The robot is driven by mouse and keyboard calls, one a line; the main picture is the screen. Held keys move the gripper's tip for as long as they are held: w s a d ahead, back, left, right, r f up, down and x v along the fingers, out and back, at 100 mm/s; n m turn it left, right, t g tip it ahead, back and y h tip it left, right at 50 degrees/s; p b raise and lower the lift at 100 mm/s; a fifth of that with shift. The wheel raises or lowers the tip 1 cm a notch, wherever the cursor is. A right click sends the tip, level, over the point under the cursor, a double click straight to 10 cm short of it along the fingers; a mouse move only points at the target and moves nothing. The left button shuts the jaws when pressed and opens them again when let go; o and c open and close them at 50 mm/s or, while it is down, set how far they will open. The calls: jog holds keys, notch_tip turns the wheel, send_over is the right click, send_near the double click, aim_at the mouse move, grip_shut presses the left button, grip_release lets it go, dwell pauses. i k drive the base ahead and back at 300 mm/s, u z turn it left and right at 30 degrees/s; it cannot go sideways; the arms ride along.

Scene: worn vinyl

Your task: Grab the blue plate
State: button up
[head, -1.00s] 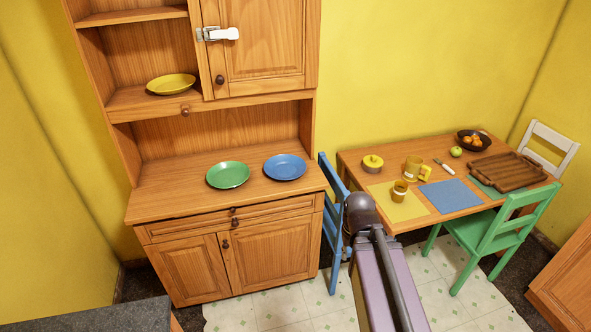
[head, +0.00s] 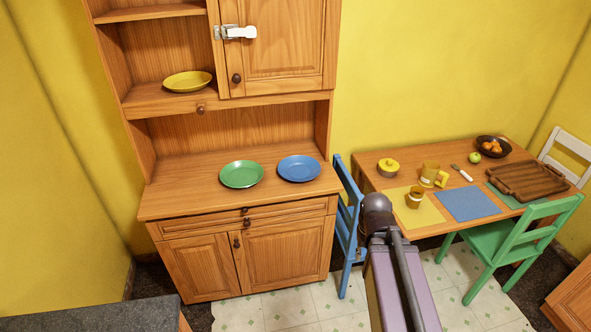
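The blue plate (head: 299,168) lies on the counter of the wooden hutch (head: 190,203), near its right end. A green plate (head: 241,174) lies just to its left on the same counter. A yellow plate (head: 187,82) sits on the hutch's shelf above. Part of my arm shows at the lower middle, to the right of the hutch and below the blue plate. My gripper itself does not show in the head view. Nothing covers the blue plate.
A blue chair (head: 347,220) stands between the hutch and the wooden dining table (head: 385,180). The table holds mugs, placemats, a brown tray (head: 528,181) and a fruit bowl (head: 493,147). A green chair (head: 520,240) stands in front. A dark countertop (head: 90,317) is at lower left.

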aim_at(294, 168)
jog(key=i, duration=0.9)
jog(key=z, duration=0.05)
